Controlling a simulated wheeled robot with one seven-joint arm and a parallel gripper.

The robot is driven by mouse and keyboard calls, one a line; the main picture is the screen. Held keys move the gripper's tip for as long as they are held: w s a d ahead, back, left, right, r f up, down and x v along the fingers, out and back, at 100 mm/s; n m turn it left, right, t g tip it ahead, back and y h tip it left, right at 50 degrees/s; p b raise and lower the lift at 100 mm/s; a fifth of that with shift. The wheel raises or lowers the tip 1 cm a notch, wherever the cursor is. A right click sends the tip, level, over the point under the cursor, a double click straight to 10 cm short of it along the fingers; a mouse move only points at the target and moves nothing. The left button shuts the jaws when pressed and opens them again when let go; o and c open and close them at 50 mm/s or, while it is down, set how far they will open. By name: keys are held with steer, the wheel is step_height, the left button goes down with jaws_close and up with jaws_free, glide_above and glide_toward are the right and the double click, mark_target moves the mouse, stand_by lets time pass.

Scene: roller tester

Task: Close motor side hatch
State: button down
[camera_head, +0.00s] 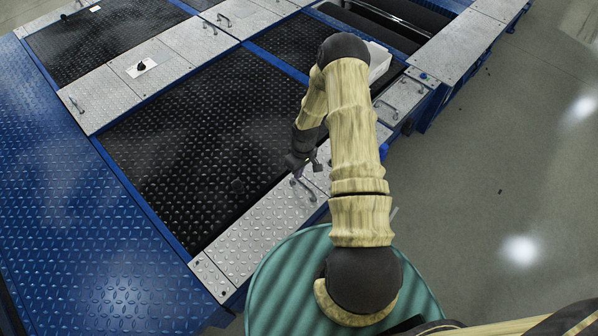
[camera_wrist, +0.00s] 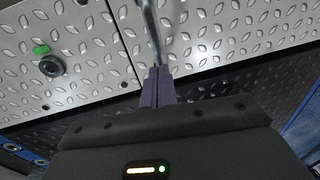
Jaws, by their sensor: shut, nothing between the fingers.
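A silver diamond-plate panel (camera_head: 262,233) lies along the near edge of the tester, beside the black tread plate. It appears flat and level with its surroundings. I cannot tell for sure which panel is the motor side hatch. A thin metal handle (camera_head: 303,186) stands on the panel below my gripper (camera_head: 316,166). In the wrist view the purple fingers of my gripper (camera_wrist: 157,88) are together and empty. The metal handle (camera_wrist: 152,35) shows just beyond their tips; I cannot tell whether they touch it. My arm hides part of the panel row.
A dark round knob (camera_wrist: 50,66) with a green mark sits on the silver plate in the wrist view. Other handled silver panels (camera_head: 402,98) continue farther along the row. A white box (camera_head: 378,60) stands behind my arm.

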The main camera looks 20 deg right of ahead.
step_height(320, 180, up, 13)
steer(key=w+d+p, duration=0.1)
steer(key=d+p, duration=0.1)
steer(key=p, duration=0.2)
steer(key=shift+w+d+r, duration=0.15)
steer(key=shift+r, duration=0.05)
steer(key=shift+d, duration=0.1)
steer(key=s+a+r+m+t, duration=0.1)
steer(key=s+a+r+m, duration=0.15)
steer(key=s+r, duration=0.45)
steer(key=s+a+r+m+t+h, duration=0.1)
steer(key=s+a+r, duration=0.3)
steer(key=r, duration=0.7)
steer(key=s+a+r+m+t, duration=0.1)
steer(key=s+a+r+m, duration=0.15)
steer(key=s+r, duration=0.45)
step_height(320, 180, up, 21)
steer(key=w+n+p, duration=0.1)
steer(key=w+p, duration=0.1)
steer(key=p, duration=1.8)
steer(key=shift+a, duration=0.2)
